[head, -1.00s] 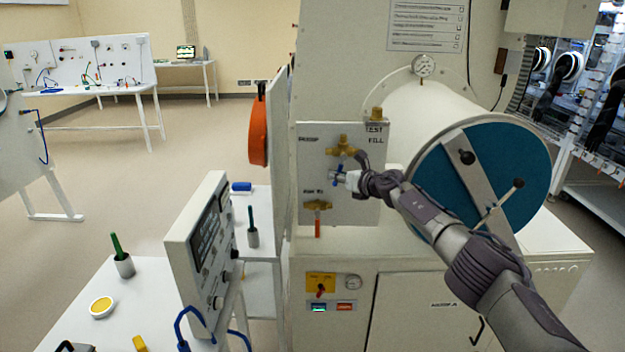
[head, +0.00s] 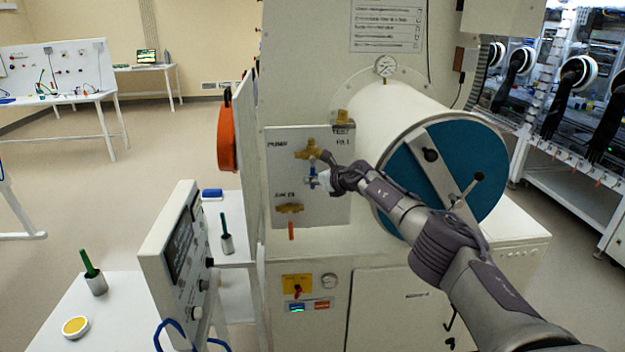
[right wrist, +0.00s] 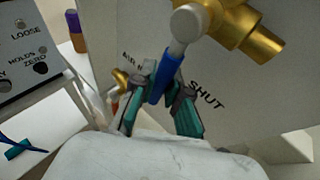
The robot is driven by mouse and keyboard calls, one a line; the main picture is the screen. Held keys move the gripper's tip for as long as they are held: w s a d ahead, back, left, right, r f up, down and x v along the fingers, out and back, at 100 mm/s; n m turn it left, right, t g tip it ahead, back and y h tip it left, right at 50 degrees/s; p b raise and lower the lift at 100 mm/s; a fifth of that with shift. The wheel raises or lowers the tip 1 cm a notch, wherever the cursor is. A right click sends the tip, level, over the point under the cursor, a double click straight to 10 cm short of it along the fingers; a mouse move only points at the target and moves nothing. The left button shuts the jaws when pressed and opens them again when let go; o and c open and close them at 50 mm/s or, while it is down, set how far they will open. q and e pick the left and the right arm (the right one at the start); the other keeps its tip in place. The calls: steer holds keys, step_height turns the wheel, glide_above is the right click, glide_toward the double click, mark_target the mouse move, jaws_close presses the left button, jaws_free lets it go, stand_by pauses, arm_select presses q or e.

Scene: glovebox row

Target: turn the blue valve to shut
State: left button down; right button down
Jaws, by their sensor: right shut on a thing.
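The blue valve lever (head: 312,174) is on the white panel below a brass fitting (head: 312,149). In the right wrist view the blue lever (right wrist: 166,78) hangs from a pale round hub (right wrist: 187,22), slanting down and left in the picture. My right gripper (head: 322,180) is at the lever. In the right wrist view its teal-padded fingers (right wrist: 160,98) are on both sides of the lever's lower end, shut on it. The printed word SHUT (right wrist: 207,96) is to the right of the lever's end. My left gripper is not in view.
A second brass valve (head: 289,208) with an orange lever (head: 291,231) is lower on the panel. The round teal door (head: 463,190) is to the right, behind my arm. An instrument box (head: 172,260) stands at the front left.

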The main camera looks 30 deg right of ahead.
steer(key=c, duration=1.2)
jaws_free()
steer(key=shift+f, duration=0.15)
steer(key=shift+o, duration=0.2)
steer(key=v, duration=1.2)
steer(key=shift+w, duration=0.1)
